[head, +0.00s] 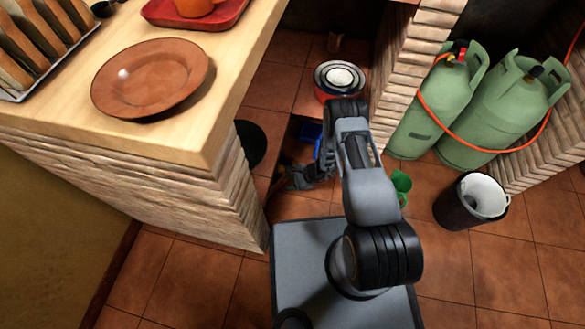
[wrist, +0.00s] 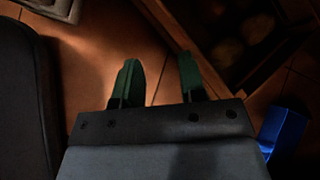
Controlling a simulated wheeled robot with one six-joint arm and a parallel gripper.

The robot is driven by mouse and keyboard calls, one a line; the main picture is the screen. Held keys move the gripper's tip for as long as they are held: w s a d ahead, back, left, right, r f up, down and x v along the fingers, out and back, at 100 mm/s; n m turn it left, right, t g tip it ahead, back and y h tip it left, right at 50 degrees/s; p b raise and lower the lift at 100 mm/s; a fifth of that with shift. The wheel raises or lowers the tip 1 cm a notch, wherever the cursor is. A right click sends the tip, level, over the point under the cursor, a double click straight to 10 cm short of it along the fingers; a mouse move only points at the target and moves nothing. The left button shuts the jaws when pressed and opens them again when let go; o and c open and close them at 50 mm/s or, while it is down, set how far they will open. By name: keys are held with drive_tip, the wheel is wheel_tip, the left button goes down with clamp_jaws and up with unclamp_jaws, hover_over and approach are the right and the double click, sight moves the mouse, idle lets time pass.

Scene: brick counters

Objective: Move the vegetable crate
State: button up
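The vegetable crate (wrist: 215,62) is a wooden box in the upper right of the wrist view. Its slatted wall runs diagonally, and rounded, dim vegetables (wrist: 228,52) lie inside. In the head view, its dark interior shows only partly behind my arm. My gripper (wrist: 159,75) is open, with two green fingertips apart and bare tile floor showing between them. The right finger overlaps the crate's near wall in the picture; I cannot tell whether it touches. In the head view my gripper (head: 287,184) is low, beside the brick counter.
A blue object (wrist: 285,130) lies right of my gripper. A brick counter (head: 215,190) stands left, with a plate (head: 150,77) on top. Green gas bottles (head: 437,105), a black bin (head: 462,212) and a green watering can (head: 400,184) stand right. Stacked bowls (head: 338,80) are behind.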

drive_tip(key=w+m+g+h, duration=0.1)
drive_tip(key=w+m+h, duration=0.1)
drive_tip(key=m, duration=0.9)
drive_tip(key=w+m+g+h+b, duration=0.1)
drive_tip(key=w+m, duration=0.3)
drive_tip(key=m, duration=0.8)
drive_tip(key=w+m+g+h+b, duration=0.1)
drive_tip(key=w+m, duration=0.3)
drive_tip(key=m, duration=0.7)
drive_tip(key=shift+f+m+g+h, duration=0.2)
drive_tip(key=shift+m+g+h, duration=0.15)
drive_tip(key=shift+h, duration=0.45)
drive_tip(key=shift+d+n, duration=0.3)
drive_tip(key=shift+n, duration=0.95)
drive_tip(key=shift+n+h, duration=0.3)
drive_tip(key=shift+n, duration=0.6)
drive_tip(key=shift+f, duration=0.1)
drive_tip(key=shift+b+x, duration=1.7)
drive_tip(key=shift+x, duration=2)
drive_tip(key=shift+s+a, duration=0.1)
